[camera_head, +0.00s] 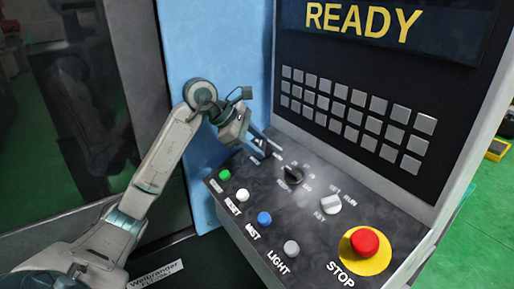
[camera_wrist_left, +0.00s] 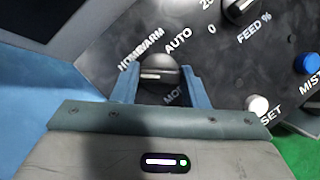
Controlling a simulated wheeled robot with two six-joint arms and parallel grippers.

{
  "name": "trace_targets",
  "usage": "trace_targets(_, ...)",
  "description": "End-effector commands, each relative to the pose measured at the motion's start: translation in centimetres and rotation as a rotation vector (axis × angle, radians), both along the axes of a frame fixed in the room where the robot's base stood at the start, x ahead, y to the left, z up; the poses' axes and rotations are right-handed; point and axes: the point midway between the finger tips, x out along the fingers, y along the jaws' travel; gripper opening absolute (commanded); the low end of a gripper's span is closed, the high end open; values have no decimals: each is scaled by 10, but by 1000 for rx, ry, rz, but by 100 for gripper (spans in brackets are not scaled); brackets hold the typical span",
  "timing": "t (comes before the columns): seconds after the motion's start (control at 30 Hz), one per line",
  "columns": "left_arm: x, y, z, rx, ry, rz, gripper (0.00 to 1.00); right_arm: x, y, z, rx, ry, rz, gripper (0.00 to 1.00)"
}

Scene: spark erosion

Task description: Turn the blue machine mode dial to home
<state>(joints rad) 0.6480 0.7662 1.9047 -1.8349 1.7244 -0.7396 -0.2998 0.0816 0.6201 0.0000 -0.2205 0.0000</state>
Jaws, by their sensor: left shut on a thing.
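The mode dial (camera_wrist_left: 160,72) shows in the left wrist view as a dark grey knob with a pale line across it; I see no blue on it. Labels HOME, WARM and AUTO stand along its upper side, and another, partly hidden, is below. The pale line lies nearly level; which end is the pointer I cannot tell. My left gripper (camera_wrist_left: 157,82) has its blue fingers on both sides of the dial, shut on it. In the head view my left gripper (camera_head: 263,146) reaches the panel's upper left and mostly hides the dial. My right gripper is not in view.
The black feed dial (camera_head: 293,174) is just right of my gripper. A key switch (camera_head: 329,204), green button (camera_head: 225,174), white button (camera_head: 243,195), blue button (camera_head: 264,218), grey button (camera_head: 291,248) and red stop button (camera_head: 364,242) share the panel. A screen (camera_head: 380,28) reads READY.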

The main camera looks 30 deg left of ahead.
Motion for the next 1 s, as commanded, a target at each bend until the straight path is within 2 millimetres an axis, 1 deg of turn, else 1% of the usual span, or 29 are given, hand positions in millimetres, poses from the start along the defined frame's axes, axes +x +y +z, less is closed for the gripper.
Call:
trace_targets(0.03,1,0,-1,12,-7,-35,17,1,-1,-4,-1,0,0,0)
trace_targets(0.2,1,0,0,63,-29,-154,17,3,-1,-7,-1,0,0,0)
trace_targets(0.5,2,0,0,126,-54,-297,17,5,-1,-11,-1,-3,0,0)
trace_targets(0.7,2,0,1,146,-61,-339,17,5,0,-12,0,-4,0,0)
trace_targets(1.0,1,0,1,151,-63,-349,17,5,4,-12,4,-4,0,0)
